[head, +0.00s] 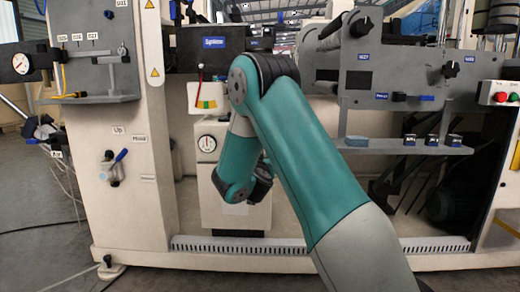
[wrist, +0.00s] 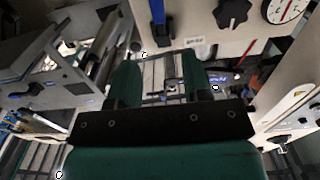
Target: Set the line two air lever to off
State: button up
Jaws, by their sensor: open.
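I cannot tell for sure which handle is the line two air lever. In the wrist view a blue upright bar (wrist: 157,22) shows beyond my gripper (wrist: 157,74). My gripper's green fingers are apart with nothing between them. In the head view my arm mostly hides the gripper.
A white gauge box (head: 207,143) stands behind my arm. A grey panel (head: 365,75) and a shelf with several blue-topped parts (head: 410,140) are at right. A gauge panel (head: 90,75) juts out at upper left. The floor (head: 45,205) at lower left is clear except for cables.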

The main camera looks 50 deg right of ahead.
jog(key=x, duration=1.1)
jog(key=shift+w+d, duration=0.15)
grip_shut()
